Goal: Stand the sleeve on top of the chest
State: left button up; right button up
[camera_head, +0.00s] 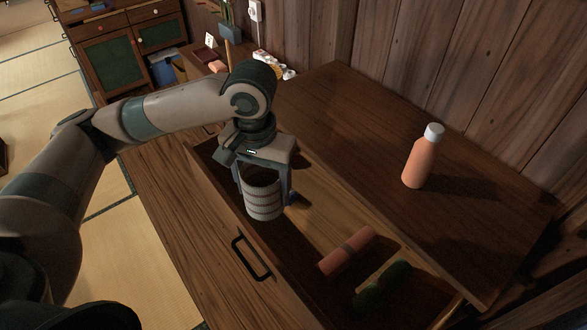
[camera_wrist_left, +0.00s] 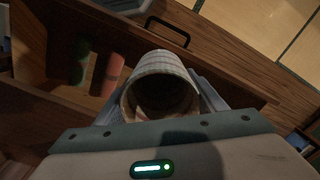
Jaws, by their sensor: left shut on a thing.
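The sleeve (camera_head: 263,197) is a pale, ribbed, hollow cylinder with reddish bands. My left gripper (camera_head: 266,190) points down with its fingers on both sides of the sleeve, shut on it, at the open drawer of the chest. In the left wrist view the sleeve (camera_wrist_left: 160,85) stands between the fingers with its open end toward the camera. I cannot tell whether its bottom touches the drawer floor. The chest (camera_head: 350,120) is dark wood with a flat top. My right gripper is not in view.
The open drawer (camera_head: 315,215) also holds a pink roll (camera_head: 347,252) and a dark green roll (camera_head: 381,287). An orange bottle (camera_head: 422,160) with a white cap stands on the chest top. The top left of the bottle is clear. A plank wall (camera_head: 420,60) rises behind.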

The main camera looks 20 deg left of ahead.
aim_at(358, 141)
jog(key=z, duration=1.6)
jog(key=j, duration=0.55)
jog(key=k+j, duration=0.15)
jog(key=j, duration=1)
jog(key=k, duration=0.05)
